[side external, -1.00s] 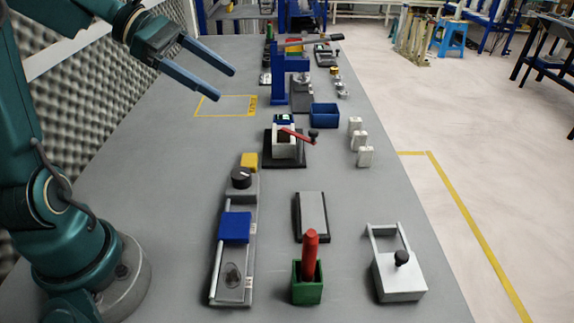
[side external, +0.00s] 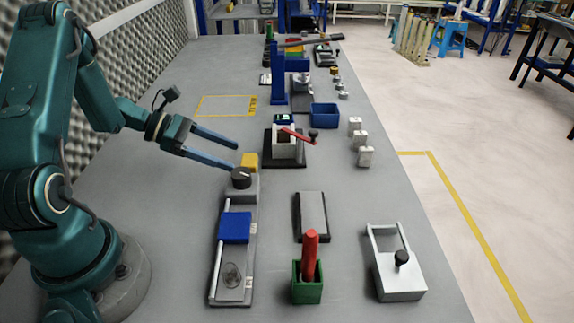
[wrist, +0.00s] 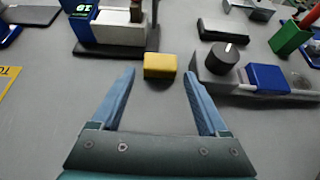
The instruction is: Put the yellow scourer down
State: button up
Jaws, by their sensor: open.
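The yellow scourer (side external: 249,160) is a small yellow block lying on the grey table, just behind the black knob of the slide fixture. In the wrist view the scourer (wrist: 160,66) sits a little beyond my fingertips, roughly centred between them. My gripper (side external: 236,156) has its two blue fingers spread wide, with nothing held between them. The fingers also show in the wrist view (wrist: 158,74), pointing toward the scourer from either side. The side view does not clearly show how high the fingertips are above the table.
The slide fixture with a black knob (side external: 241,178) and blue block (side external: 235,227) stands close to the scourer. A device with a red lever (side external: 285,145) is on its other side. A blue bin (side external: 324,115) stands farther back. The yellow-taped rectangle (side external: 222,106) is empty.

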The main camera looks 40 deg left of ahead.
aim_at(244, 159)
jog(key=shift+x, duration=2.25)
jog(key=shift+r, duration=0.1)
grip_shut()
jog(key=shift+r, duration=0.1)
